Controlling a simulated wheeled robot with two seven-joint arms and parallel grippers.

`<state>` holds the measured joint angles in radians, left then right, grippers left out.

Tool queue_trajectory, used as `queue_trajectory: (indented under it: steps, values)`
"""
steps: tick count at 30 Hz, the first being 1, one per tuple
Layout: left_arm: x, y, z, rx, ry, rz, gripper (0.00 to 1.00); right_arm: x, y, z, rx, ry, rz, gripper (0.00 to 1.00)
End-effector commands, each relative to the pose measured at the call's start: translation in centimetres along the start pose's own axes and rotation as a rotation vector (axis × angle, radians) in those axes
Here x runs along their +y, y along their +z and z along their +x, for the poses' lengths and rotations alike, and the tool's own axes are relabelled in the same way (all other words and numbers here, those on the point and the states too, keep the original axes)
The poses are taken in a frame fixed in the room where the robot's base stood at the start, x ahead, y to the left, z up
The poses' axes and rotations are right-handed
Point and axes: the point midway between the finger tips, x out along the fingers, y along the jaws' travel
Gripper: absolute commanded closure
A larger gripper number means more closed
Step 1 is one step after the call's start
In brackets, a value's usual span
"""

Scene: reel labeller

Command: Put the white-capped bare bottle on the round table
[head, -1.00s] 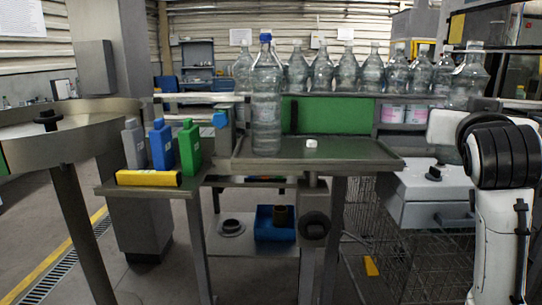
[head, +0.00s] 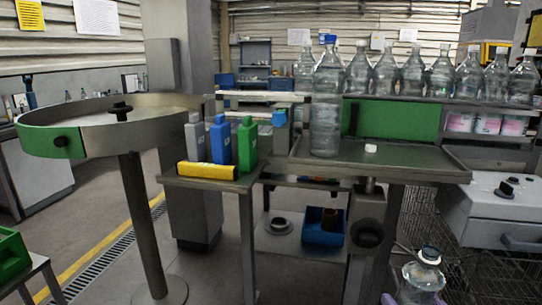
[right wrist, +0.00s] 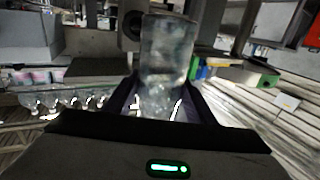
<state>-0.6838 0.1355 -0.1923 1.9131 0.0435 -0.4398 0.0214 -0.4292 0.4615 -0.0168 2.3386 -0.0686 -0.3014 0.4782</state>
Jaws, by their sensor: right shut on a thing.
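The white-capped bare bottle (head: 424,274) is at the bottom right of the head view, clear, its lower part cut off by the picture edge. My right gripper (right wrist: 160,105) is shut on it; in the right wrist view the clear bottle (right wrist: 166,55) stands out from between the two dark fingers. Its cap cannot be made out there. The round table (head: 160,106) stands at the left of the head view, grey with a green rim section and a black knob in the middle. The bottle is well to the right of it. My left gripper is not in view.
A blue-capped bottle (head: 326,115) stands on the metal tray table (head: 400,158). Grey, blue and green containers and a yellow block (head: 207,171) sit on a side shelf. Several clear bottles line the back shelf. Open floor lies between the round table's post and the side shelf.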

Motion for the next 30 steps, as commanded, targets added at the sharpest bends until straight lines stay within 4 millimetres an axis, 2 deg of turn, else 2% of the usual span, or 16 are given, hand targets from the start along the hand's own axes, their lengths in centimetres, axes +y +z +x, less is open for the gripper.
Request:
queue_trajectory:
  steps: [1, 6, 17, 30]
  values:
    - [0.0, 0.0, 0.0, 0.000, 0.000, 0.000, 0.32, -1.4, 1.4, -1.2, -0.007, -0.048, -0.001, 0.90]
    - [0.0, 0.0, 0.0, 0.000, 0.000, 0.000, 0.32, -5.0, 4.1, -4.6, -0.001, -0.170, -0.001, 0.90]
    - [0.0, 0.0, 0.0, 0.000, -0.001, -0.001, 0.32, -9.5, 6.5, -9.7, 0.005, -0.312, -0.003, 0.90]
    - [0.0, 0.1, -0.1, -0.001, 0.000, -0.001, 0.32, -8.2, 5.0, -8.5, 0.011, -0.108, 0.004, 0.90]
